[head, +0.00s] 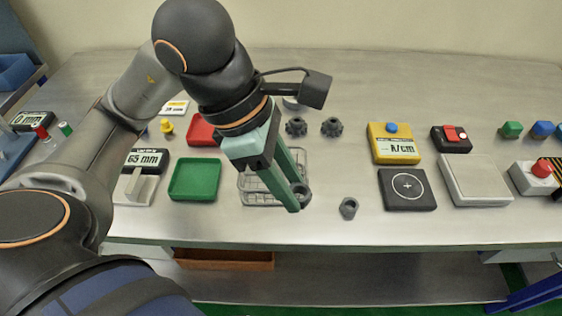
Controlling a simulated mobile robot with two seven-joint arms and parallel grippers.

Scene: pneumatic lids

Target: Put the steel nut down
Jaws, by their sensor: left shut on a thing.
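My left gripper (295,200) reaches down from the upper left with its green fingers pointing toward the front of the bench. It is shut on a small dark grey nut (302,192), which I take to be the steel nut; the fingers partly hide it. The held nut shows over the front right corner of a wire basket (245,199); I cannot tell its height above it. A similar grey nut (348,208) sits on the steel bench to the right. My right gripper is not in view.
A green tray (194,196) and red tray (203,131) lie left of the basket. Dark knobs (331,127) stand behind. A black pad with a white circle (407,189), a yellow meter (393,150) and a grey plate (474,180) stand right. The bench front between basket and pad is mostly clear.

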